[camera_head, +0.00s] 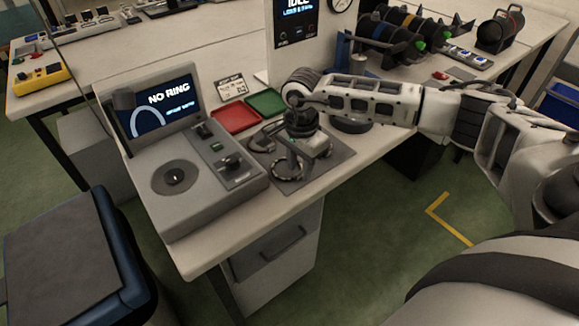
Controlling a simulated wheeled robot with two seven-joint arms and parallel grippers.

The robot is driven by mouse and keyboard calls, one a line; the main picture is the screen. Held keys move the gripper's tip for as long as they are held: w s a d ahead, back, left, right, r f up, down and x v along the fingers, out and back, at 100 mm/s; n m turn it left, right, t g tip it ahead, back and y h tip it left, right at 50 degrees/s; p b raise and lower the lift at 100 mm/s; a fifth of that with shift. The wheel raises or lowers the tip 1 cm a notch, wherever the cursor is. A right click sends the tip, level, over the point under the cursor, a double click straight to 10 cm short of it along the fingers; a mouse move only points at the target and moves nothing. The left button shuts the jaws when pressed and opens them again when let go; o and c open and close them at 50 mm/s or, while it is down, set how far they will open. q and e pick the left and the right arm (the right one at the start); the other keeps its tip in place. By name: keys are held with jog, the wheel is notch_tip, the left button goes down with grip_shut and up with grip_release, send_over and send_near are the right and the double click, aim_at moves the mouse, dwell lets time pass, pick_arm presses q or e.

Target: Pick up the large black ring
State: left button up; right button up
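My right gripper (302,153) comes in from the right and points down over a dark grey mat (333,162) on the table. A large dark ring (287,182) lies on the mat right below and beside the fingers, partly covered by them. I cannot tell whether the fingers touch it or how far apart they are. A smaller dark ring-like part (261,141) lies at the mat's left side. A round black piece (350,126) shows behind my wrist, partly hidden. My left gripper is out of view.
A grey console (207,196) reading "NO RING" stands left of the mat. Red (235,118) and green (266,102) trays lie behind. A dark cylinder rack (400,38) stands at the back right. The table's front edge is close to the mat.

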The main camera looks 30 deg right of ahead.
jog(key=shift+f, duration=0.55)
grip_shut()
